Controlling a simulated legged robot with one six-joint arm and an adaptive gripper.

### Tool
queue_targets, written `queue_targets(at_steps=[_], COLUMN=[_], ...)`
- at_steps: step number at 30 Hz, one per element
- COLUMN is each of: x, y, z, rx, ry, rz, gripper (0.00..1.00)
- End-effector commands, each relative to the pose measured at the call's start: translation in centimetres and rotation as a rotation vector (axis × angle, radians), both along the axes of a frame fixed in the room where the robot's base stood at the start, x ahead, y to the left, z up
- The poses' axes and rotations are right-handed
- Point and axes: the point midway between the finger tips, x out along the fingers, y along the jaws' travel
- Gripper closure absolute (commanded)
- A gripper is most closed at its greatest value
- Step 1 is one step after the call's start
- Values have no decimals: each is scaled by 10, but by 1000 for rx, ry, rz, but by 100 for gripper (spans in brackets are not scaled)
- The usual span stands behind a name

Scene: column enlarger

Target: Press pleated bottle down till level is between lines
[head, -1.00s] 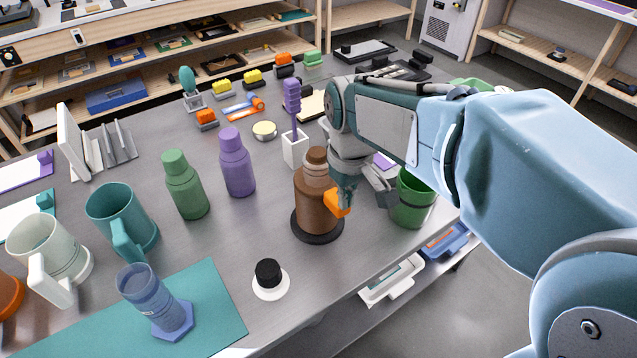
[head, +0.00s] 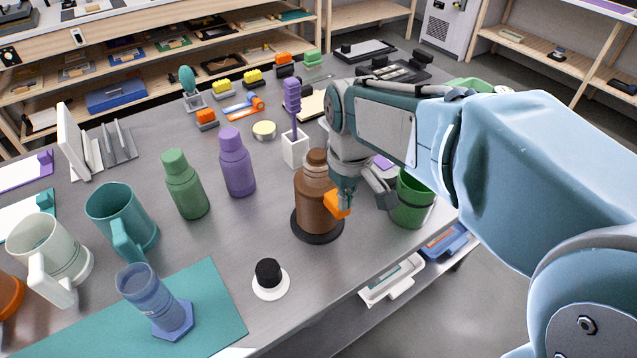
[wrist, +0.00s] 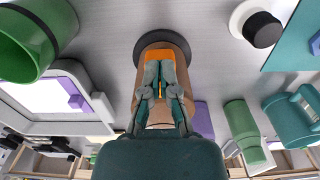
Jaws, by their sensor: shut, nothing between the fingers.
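The brown pleated bottle (head: 313,204) stands upright on a dark round base on the grey table. My gripper (head: 338,207), with orange fingertips, is beside the bottle's right side in the head view, pointing down. In the wrist view my gripper (wrist: 159,68) is shut and empty, and it covers much of the brown bottle (wrist: 168,42). I cannot tell whether the fingertips touch the bottle. The level lines on the bottle do not show clearly, and no liquid level can be made out.
A green bucket (head: 413,199) stands close to the right of my gripper. A purple bottle (head: 237,166) and a green bottle (head: 184,186) stand left. A black-capped white piece (head: 269,278) sits in front. A clear blue cylinder (head: 153,298) stands on a teal mat (head: 222,319).

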Motion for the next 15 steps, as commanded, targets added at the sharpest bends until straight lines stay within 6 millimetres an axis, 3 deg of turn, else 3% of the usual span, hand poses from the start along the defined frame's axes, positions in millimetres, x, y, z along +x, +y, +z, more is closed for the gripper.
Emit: queue_targets(at_steps=[15], x=[-1], y=[0], z=[-4], rx=[-1], ry=[3], rz=[0], gripper=[100])
